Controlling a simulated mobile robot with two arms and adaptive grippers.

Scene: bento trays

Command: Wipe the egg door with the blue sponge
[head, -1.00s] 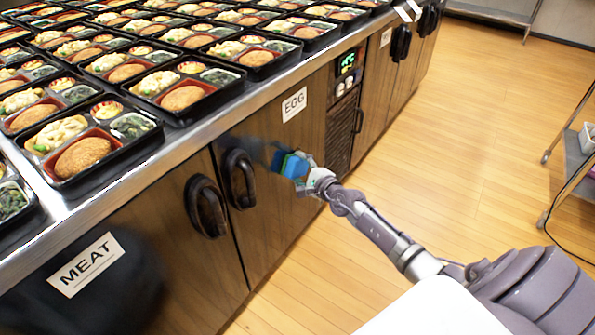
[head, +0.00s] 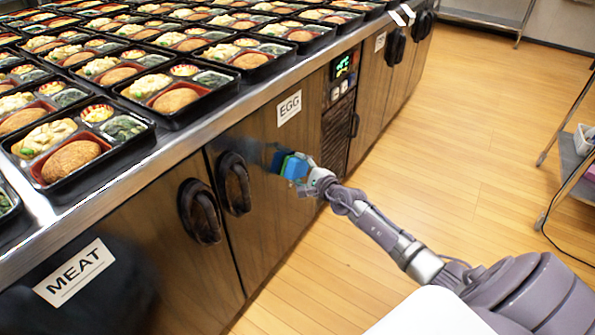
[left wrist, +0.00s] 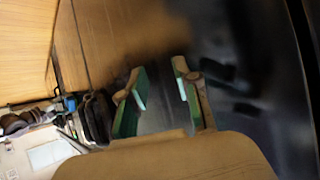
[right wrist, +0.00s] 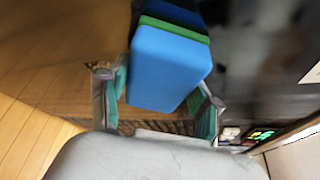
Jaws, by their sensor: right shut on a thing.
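The egg door (head: 270,205) is a brown wood-grain cabinet door with an EGG label (head: 289,108) and a black handle (head: 234,183). A dark smear (head: 245,150) lies across its upper part, left of the sponge. My right gripper (head: 303,172) is shut on the blue sponge (head: 294,167), which is at the door below the label; I cannot tell if it touches. In the right wrist view the sponge (right wrist: 170,65) shows blue, green and dark layers between the fingers. My left gripper (left wrist: 162,84) is open and empty, facing a dark-stained door.
Filled bento trays (head: 70,148) cover the counter (head: 140,172) above the doors. The meat door (head: 165,255), with a large black stain, is left of the egg door. A vent panel with a green display (head: 343,66) is to the right. A shelf cart (head: 570,165) stands far right; wooden floor between is clear.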

